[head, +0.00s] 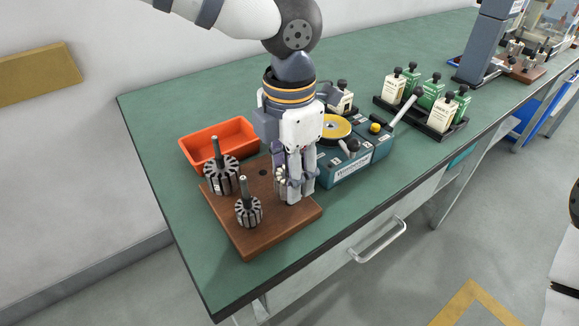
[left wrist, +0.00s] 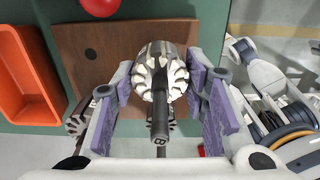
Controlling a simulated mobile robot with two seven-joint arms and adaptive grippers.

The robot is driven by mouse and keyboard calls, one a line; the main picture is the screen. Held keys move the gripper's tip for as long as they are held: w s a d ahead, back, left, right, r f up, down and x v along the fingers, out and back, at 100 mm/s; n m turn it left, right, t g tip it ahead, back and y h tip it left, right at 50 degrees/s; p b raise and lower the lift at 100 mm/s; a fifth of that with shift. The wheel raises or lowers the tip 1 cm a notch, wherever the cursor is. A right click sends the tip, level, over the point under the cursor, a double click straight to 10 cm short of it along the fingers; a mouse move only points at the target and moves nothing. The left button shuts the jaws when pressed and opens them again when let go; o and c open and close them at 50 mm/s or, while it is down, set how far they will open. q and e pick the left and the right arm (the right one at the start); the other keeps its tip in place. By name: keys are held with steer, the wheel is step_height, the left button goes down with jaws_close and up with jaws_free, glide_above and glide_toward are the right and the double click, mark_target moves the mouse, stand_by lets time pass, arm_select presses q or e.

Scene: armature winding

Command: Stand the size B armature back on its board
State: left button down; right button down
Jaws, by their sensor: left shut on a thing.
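The size B armature (left wrist: 158,78) is between the purple finger pads of my left gripper (head: 293,192), which is shut on it. In the left wrist view its slotted core and shaft face the camera, and the shaft end bears a mark like a B. In the head view the fingers largely hide it, and only a pale part shows. The brown board (head: 285,222) lies right below. I cannot tell whether the armature touches it. A larger armature (head: 221,175) and a smaller armature (head: 248,212) stand upright on the board, left of my gripper. My right gripper is out of view.
An orange bin (head: 190,151) sits behind the board. The teal winding machine (head: 365,163), with a yellow disc and a lever, stands close to the right of my gripper. A rack of green and cream blocks (head: 441,115) is farther right. The green bench (head: 150,125) is clear at left.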

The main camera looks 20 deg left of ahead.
arm_select(q)
steer(key=shift+f, duration=0.65)
steer(key=c, duration=0.9)
jaws_free()
steer(key=shift+o, duration=0.2)
steer(key=shift+r+p, duration=0.4)
steer(key=shift+r, duration=1.9)
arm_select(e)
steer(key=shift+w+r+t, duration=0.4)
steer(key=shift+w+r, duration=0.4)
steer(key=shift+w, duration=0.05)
